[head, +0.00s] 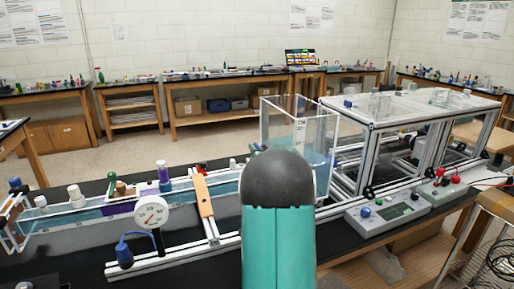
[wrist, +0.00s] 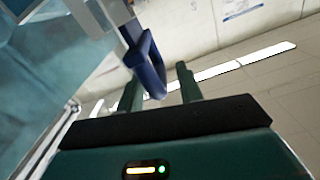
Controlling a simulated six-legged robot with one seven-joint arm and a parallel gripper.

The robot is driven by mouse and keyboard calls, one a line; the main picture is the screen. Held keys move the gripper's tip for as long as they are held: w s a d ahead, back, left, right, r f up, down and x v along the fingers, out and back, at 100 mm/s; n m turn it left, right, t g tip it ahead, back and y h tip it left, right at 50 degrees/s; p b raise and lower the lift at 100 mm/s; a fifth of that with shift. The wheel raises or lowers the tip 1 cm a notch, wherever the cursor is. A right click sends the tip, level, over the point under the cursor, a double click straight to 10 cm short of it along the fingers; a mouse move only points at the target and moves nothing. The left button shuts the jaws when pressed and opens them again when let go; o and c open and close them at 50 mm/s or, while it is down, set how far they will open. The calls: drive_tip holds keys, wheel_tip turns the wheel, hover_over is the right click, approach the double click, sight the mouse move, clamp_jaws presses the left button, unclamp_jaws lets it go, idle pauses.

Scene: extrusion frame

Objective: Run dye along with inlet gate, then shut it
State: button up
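In the wrist view, a blue loop-shaped handle (wrist: 150,66) on a grey stem hangs between the two green fingers of my gripper (wrist: 158,88). The fingers are apart, and a gap shows on the right side of the handle. Contact on the left side cannot be told. In the head view my arm hides the gripper and this handle. The long water channel (head: 70,220) runs across the left bench, with a purple patch (head: 120,208) in it. A purple-filled bottle (head: 163,178) stands at the channel. I cannot confirm that the blue handle is the inlet gate's.
A clear tank with water (head: 318,155) stands just behind my arm. To the right are an aluminium extrusion frame (head: 368,155) and a grey control box (head: 388,211).

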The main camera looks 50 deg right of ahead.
drive_tip(key=shift+x, duration=1.05)
clamp_jaws()
drive_tip(key=shift+f, duration=1.1)
unclamp_jaws()
drive_tip(key=shift+r, duration=0.1)
drive_tip(key=shift+s, duration=0.1)
drive_tip(key=shift+s+a, duration=0.1)
drive_tip(key=shift+s, duration=0.05)
drive_tip(key=v, duration=1.3)
drive_tip(key=shift+s+a, duration=0.2)
